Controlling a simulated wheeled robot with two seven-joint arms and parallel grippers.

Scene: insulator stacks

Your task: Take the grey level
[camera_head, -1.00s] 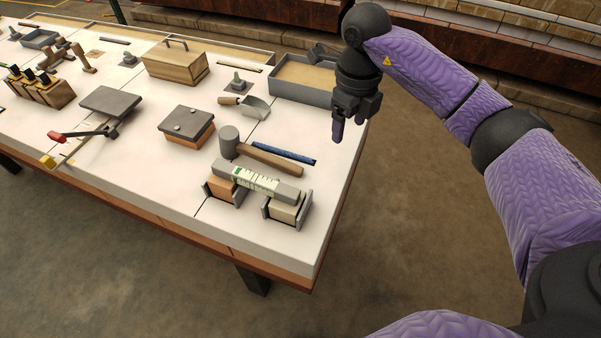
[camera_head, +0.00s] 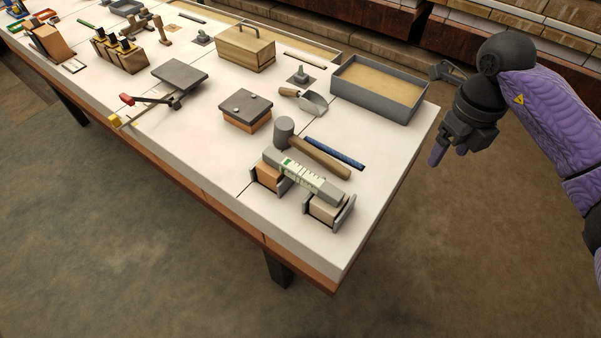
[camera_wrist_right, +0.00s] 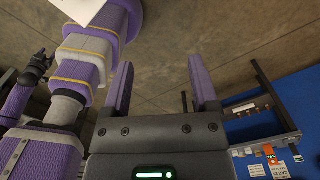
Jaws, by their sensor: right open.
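The grey level (camera_head: 306,180) lies across two small blocks in metal holders near the front right corner of the white table. It has a pale scale and a green mark on its side. My right gripper (camera_head: 449,153) is off the table's right edge, to the right of the level and apart from it, pointing down. In the right wrist view its two purple fingers (camera_wrist_right: 158,95) are spread, with nothing between them and bare floor beyond. The level does not show in that view.
A mallet (camera_head: 310,147) and a blue strip (camera_head: 334,154) lie just behind the level. A grey tray (camera_head: 376,101), a scoop (camera_head: 308,102) and a lidded block (camera_head: 246,110) stand farther back. The table's right front corner (camera_head: 345,265) is bare.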

